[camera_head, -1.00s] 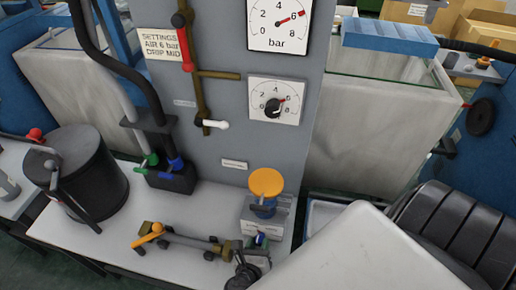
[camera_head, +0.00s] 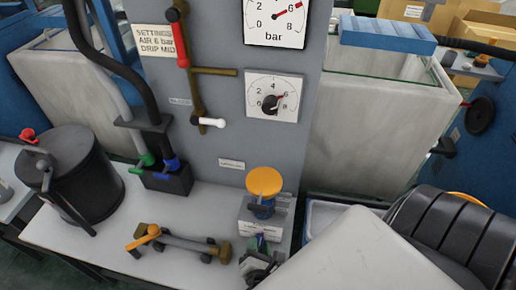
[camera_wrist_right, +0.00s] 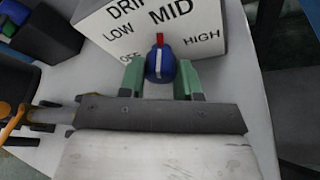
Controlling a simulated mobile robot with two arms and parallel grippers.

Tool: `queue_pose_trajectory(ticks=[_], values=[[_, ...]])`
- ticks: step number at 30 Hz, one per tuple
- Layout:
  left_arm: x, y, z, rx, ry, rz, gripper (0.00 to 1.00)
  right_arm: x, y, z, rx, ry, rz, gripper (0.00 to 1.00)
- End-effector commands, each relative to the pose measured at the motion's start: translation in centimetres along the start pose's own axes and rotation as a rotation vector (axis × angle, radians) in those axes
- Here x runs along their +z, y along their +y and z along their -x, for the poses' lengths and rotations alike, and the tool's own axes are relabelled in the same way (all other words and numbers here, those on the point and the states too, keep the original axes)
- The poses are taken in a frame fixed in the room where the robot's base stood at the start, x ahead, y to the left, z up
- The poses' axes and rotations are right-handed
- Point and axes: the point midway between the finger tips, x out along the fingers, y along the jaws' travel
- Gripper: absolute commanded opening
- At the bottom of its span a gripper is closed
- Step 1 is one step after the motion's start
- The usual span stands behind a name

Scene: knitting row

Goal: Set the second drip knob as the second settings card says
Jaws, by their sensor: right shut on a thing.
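The settings card (camera_head: 158,40) hangs at the upper left of the grey panel and reads AIR 6 bar, DRIP MID. The drip box (camera_wrist_right: 196,15) fills the top of the right wrist view, with LOW, MID and HIGH printed on it. Its blue drip knob (camera_wrist_right: 160,68) has a red pointer directed up at MID. My right gripper (camera_wrist_right: 160,80), with green fingers, is shut on the knob, one finger on each side. In the head view my right gripper (camera_head: 261,245) is at the box front, and my arm partly hides the area. My left gripper is not in view.
An orange-topped unit (camera_head: 264,182) stands above the drip box. Two gauges, the upper (camera_head: 275,22) and the lower (camera_head: 272,96), are on the panel. A black pot (camera_head: 80,180) stands at left. A metal fitting with an orange handle (camera_head: 150,234) lies on the bench.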

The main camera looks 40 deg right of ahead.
Motion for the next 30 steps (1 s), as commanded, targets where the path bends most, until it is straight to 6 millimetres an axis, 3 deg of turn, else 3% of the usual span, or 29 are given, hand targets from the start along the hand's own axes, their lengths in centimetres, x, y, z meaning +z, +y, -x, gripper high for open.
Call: queue_pose_trajectory(ticks=[23, 24, 26, 30], values=[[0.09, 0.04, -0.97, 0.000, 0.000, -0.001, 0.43, 0.04, -0.05, 0.00, 0.039, -0.005, -0.104, 0.09], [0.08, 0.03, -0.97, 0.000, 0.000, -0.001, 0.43, 0.05, -0.05, 0.00, 0.039, -0.005, -0.104, 0.35], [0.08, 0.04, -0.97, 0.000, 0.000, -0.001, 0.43, 0.05, -0.05, 0.00, 0.039, -0.005, -0.104, 0.44], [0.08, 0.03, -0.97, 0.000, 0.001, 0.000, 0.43, 0.04, -0.05, 0.00, 0.039, -0.005, -0.103, 0.44]])
